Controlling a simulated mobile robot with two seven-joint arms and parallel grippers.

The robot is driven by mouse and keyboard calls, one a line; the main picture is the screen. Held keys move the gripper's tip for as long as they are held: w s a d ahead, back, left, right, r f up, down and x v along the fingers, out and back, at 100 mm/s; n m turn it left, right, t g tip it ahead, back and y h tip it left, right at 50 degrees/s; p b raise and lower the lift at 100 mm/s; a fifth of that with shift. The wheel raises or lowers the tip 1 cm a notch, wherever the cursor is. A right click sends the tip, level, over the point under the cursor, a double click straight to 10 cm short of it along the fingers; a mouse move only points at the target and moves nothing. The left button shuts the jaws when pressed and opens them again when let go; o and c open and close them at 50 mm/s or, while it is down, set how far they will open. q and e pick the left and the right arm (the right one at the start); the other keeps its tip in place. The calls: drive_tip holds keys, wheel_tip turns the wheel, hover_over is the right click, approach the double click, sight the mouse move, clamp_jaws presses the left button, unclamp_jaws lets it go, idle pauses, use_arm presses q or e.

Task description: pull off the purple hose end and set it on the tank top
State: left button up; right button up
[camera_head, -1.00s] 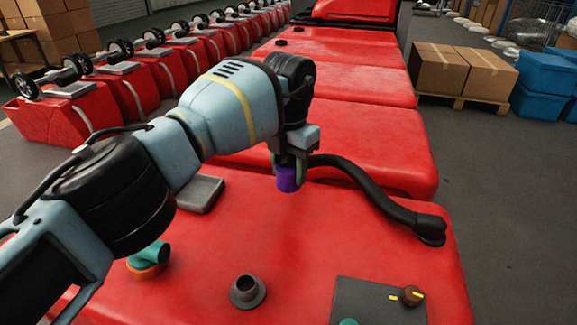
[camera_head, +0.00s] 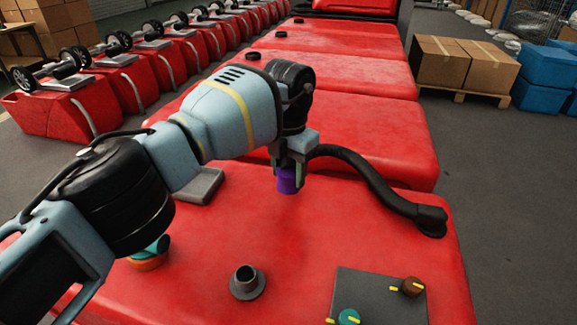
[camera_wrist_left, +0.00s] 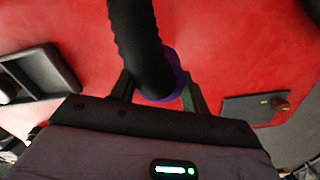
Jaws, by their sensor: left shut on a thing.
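The purple hose end (camera_head: 288,181) is in my left gripper (camera_head: 291,176), which is shut on it. It points down over the red tank top (camera_head: 215,240), behind the grey port stub (camera_head: 247,283), which is open and apart from it. I cannot tell the gap beneath the hose end. The black ribbed hose (camera_head: 365,172) runs from my gripper to an elbow fitting (camera_head: 431,219) at the tank's right edge. In the left wrist view the purple cuff (camera_wrist_left: 178,72) shows between the fingers, partly hidden by the hose (camera_wrist_left: 137,40). My right gripper is not in view.
A grey recessed tray (camera_head: 203,186) lies left of the hose end. A teal and orange fitting (camera_head: 150,255) is partly behind my left arm. A dark panel with knobs (camera_head: 375,295) is at the front right. The tank top between stub and hose is clear.

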use_arm(q)
drive_tip(key=shift+f, duration=0.9)
drive_tip(key=shift+f+b, duration=0.8)
drive_tip(key=shift+f, duration=0.95)
drive_tip(key=o, duration=1.6)
drive_tip(key=shift+o, duration=0.2)
drive_tip(key=shift+r+p, duration=1.6)
drive_tip(key=shift+r, duration=2.4)
drive_tip(key=shift+r, duration=0.1)
